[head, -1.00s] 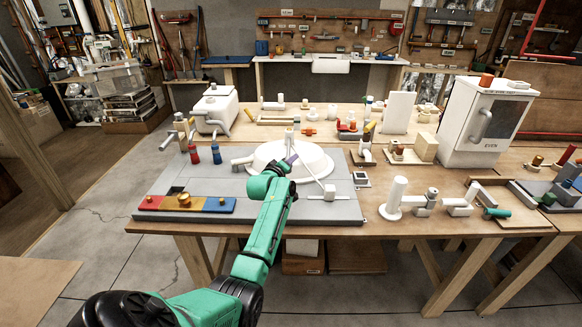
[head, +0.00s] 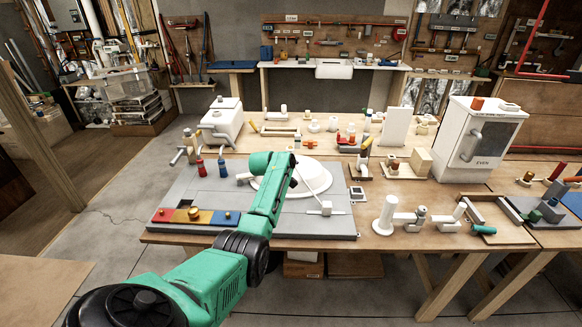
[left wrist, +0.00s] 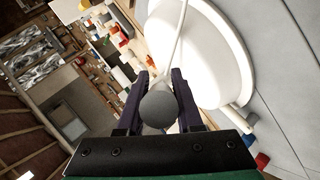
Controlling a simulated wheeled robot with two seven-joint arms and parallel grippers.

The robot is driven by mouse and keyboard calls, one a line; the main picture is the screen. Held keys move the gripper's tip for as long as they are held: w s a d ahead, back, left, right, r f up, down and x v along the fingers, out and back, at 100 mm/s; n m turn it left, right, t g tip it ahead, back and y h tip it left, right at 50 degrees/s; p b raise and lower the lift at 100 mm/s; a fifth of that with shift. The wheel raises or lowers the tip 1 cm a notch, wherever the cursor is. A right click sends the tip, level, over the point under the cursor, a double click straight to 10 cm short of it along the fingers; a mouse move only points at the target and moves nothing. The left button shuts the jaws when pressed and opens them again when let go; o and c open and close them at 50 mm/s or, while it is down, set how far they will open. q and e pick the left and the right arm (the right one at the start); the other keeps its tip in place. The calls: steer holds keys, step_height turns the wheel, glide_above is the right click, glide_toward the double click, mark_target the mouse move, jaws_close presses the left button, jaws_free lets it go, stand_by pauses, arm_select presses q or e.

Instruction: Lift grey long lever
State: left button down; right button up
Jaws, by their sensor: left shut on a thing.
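The grey long lever shows in the left wrist view as a thin pale rod (left wrist: 179,35) ending in a dark grey ball knob (left wrist: 160,108). My left gripper (left wrist: 160,74) is shut around this knob, with one dark finger on each side. The rod runs from the knob up past the rim of a white round dome (left wrist: 215,55). In the head view the dome (head: 318,178) sits on a grey board (head: 240,205). My green left forearm covers the gripper and the knob there. My right gripper is not in view.
A strip of red, yellow and blue plates (head: 195,217) lies on the board's front left. Red (head: 201,167) and blue (head: 222,168) handles stand behind it. A white cabinet (head: 475,140) stands farther right.

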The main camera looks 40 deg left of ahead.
arm_select(q)
steer(key=shift+r, duration=0.15)
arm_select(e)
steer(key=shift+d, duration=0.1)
arm_select(q)
steer(key=c, duration=0.6)
jaws_free()
steer(key=shift+w, duration=0.1)
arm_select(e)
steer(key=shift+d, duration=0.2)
arm_select(q)
steer(key=shift+s+d+r, duration=0.15)
steer(key=shift+s+r, duration=0.2)
steer(key=shift+s, duration=0.1)
steer(key=b+v, duration=0.1)
steer(key=v, duration=1.2)
steer(key=shift+s, duration=0.25)
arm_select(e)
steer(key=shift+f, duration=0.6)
